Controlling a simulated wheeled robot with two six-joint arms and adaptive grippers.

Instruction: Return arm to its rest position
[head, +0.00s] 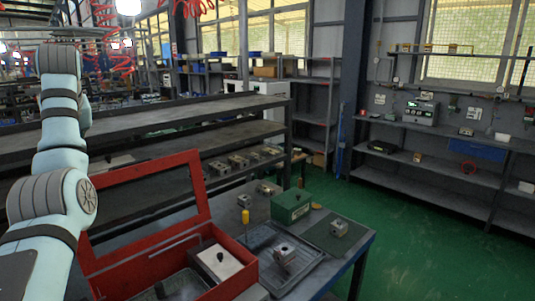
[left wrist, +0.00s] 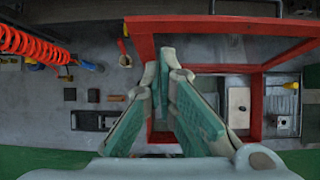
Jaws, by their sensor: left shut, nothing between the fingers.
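My left arm (head: 60,150) rises along the left side of the head view, and its gripper is not visible there. In the left wrist view my left gripper (left wrist: 167,62) is shut, with its fingertips together and nothing between them. It hangs above the red box (left wrist: 256,105), with part of the red frame behind the fingers. In the head view the red box (head: 236,287) stands on the table with its red frame lid (head: 207,187) raised, close to the right of my arm. My right gripper is in neither view.
A valve block (head: 284,253) sits in a grey tray (head: 309,258); another block (head: 339,227) lies on a dark mat (head: 325,241). A green box (head: 290,206) and yellow-topped object (head: 245,216) stand behind. Shelving (head: 190,120) runs behind the table. Green floor (head: 420,240) is clear at right.

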